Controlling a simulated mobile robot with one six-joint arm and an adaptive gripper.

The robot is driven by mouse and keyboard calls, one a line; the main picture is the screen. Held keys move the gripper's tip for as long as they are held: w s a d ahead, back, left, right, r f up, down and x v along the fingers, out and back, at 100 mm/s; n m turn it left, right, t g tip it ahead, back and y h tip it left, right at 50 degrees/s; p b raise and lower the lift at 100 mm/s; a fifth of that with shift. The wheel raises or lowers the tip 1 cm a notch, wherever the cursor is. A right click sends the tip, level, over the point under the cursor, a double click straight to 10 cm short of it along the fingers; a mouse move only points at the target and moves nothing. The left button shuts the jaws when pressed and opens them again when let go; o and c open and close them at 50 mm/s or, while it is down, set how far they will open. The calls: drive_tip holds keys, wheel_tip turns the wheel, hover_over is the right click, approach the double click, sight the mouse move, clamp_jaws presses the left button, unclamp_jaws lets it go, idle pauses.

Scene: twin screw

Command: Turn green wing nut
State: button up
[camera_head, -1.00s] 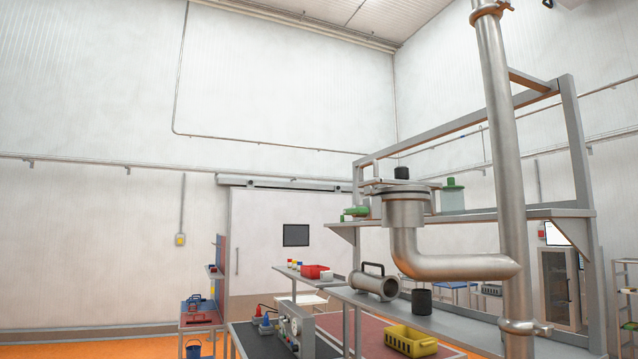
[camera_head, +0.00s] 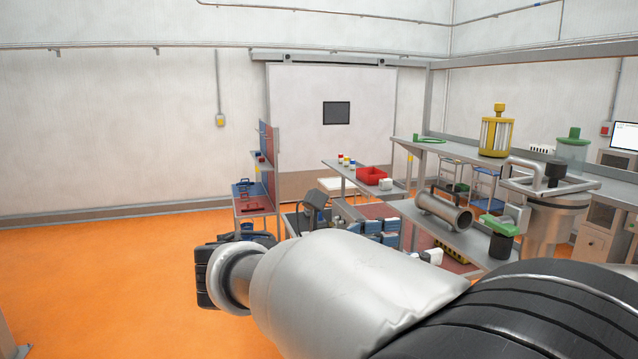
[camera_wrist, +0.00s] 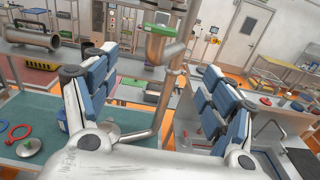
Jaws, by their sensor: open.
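A green part that looks like the wing nut (camera_head: 503,222) sits on the left side of a metal pipe housing (camera_head: 550,232), below its lid. My gripper (camera_head: 352,214) has blue-padded fingers and is left of the housing in the head view. In the wrist view, my gripper (camera_wrist: 155,65) is open and empty, its fingers spread on both sides of the housing. No finger appears to touch the green piece.
A grey shelf (camera_head: 462,152) carries a yellow-capped cylinder (camera_head: 497,132) and a green-topped jar (camera_head: 573,150). A horizontal metal cylinder (camera_head: 443,208) lies on the bench below. A red bin (camera_head: 371,175) stands on a farther table. Orange floor (camera_head: 110,270) at left is open.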

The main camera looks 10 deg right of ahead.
drive_tip(key=r, duration=0.1)
drive_tip(key=p, duration=0.2)
approach(493, 224)
drive_tip(key=d, duration=0.9)
drive_tip(key=shift+w+d+f, duration=0.15)
drive_tip(key=shift+w+d, duration=0.15)
drive_tip(key=shift+d, duration=0.05)
drive_tip(key=shift+c, duration=0.3)
drive_tip(key=c, duration=1)
